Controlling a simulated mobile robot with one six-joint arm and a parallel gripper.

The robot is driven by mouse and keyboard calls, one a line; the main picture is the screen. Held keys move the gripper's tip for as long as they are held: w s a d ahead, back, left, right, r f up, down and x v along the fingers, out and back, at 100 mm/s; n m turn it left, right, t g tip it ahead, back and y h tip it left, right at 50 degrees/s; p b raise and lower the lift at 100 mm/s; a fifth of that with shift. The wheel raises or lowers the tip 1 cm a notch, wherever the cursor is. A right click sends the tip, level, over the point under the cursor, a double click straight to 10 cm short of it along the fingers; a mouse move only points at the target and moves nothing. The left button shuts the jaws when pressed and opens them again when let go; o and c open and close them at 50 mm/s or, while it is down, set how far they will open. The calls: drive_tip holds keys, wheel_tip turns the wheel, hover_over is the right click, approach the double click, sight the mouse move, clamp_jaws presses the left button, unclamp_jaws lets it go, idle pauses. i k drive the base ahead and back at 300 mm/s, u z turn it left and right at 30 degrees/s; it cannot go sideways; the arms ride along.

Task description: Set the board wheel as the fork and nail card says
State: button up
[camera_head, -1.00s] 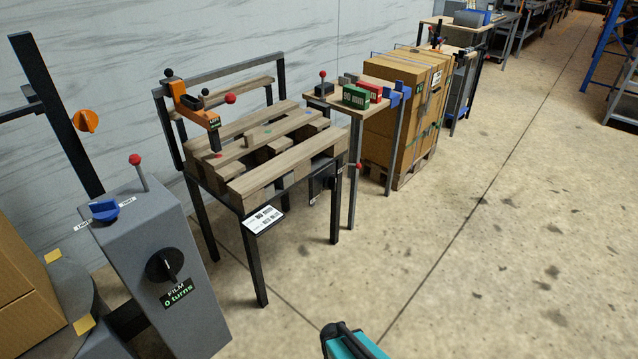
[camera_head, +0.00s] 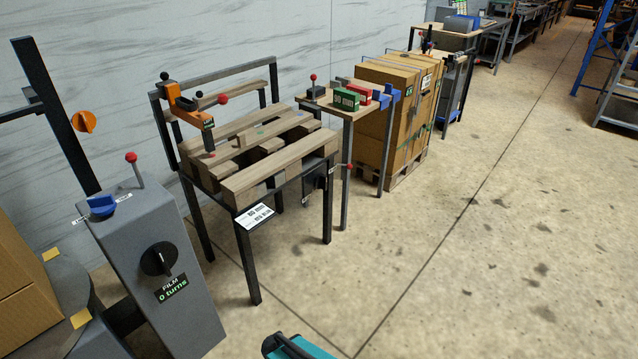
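A white card (camera_head: 255,216) with small dark print hangs at the front edge of a dark metal bench; most of its print is too small to read. A wooden pallet (camera_head: 270,175) lies on the bench. An orange and black tool (camera_head: 187,104) with a red ball knob stands at its back left. A dark box-like fitting (camera_head: 315,180) with a red-tipped lever sits under the bench's right side. I cannot tell which part is the board wheel. A teal and black part of my own body shows at the bottom edge; my gripper's fingers are not in view.
A grey film post (camera_head: 150,260), reading 0 turns, stands at front left beside a cardboard box (camera_head: 20,285). A small table (camera_head: 355,110) holds a green block (camera_head: 346,100) and a red block (camera_head: 372,91). Strapped cartons (camera_head: 393,120) stand behind.

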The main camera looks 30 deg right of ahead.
sight(320, 181)
drive_tip(key=z, duration=0.05)
drive_tip(key=i, duration=1)
drive_tip(key=u, duration=0.05)
